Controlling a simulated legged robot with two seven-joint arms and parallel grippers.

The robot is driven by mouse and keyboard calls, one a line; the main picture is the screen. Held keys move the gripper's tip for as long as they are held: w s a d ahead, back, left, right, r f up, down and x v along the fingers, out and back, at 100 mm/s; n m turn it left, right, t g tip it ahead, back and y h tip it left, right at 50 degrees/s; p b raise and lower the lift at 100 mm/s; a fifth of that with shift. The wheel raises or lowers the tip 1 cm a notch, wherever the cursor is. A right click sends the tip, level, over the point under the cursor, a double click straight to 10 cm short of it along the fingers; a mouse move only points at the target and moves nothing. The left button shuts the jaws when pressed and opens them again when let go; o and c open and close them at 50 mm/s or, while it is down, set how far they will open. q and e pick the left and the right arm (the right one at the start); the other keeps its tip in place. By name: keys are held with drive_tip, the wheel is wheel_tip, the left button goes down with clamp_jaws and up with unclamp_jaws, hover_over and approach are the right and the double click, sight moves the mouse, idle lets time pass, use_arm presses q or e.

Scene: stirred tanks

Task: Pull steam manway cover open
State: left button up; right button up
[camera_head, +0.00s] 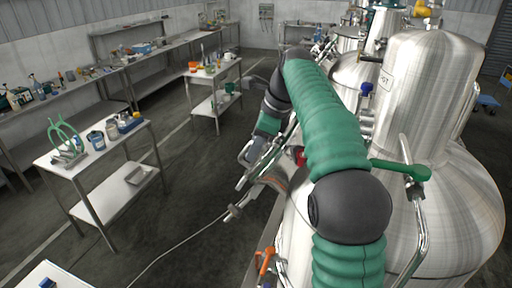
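My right arm, in a green sleeve with black joints, comes in from the bottom right and bends down to my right gripper (245,183). The gripper is beside the left side of the near steel tank (447,200). Its fingers are small and overlap metal parts there, so I cannot tell whether they are open or shut. A curved steel piece with a reddish edge (272,183), which may be part of the manway cover, shows just below the gripper. My arm hides much of the cover area. My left gripper is not in view.
A green-handled valve (402,168) and bent pipe stand right of my arm. An orange valve handle (265,260) is low at the tank's left. A white table (100,180) with jars stands left. A thin hose (178,244) crosses the floor, otherwise clear between table and tank.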

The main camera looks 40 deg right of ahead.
drive_tip(key=shift+w+a+f, duration=0.15)
drive_tip(key=shift+w+a, duration=0.65)
drive_tip(key=shift+w, duration=0.4)
drive_tip(key=shift+c, duration=0.9)
drive_tip(key=shift+d+f, duration=0.1)
drive_tip(key=shift+d, duration=0.2)
drive_tip(key=shift+c, duration=1.2)
drive_tip(key=shift+s+d, duration=0.2)
drive_tip(key=shift+d, duration=0.25)
drive_tip(key=shift+c, duration=1.2)
drive_tip(key=shift+s+d, duration=0.2)
drive_tip(key=shift+s, duration=0.05)
clamp_jaws()
drive_tip(key=shift+s, duration=0.1)
drive_tip(key=shift+a, duration=0.25)
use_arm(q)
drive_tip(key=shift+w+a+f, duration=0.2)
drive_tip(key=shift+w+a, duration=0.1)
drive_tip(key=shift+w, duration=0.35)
use_arm(e)
drive_tip(key=shift+r, duration=0.25)
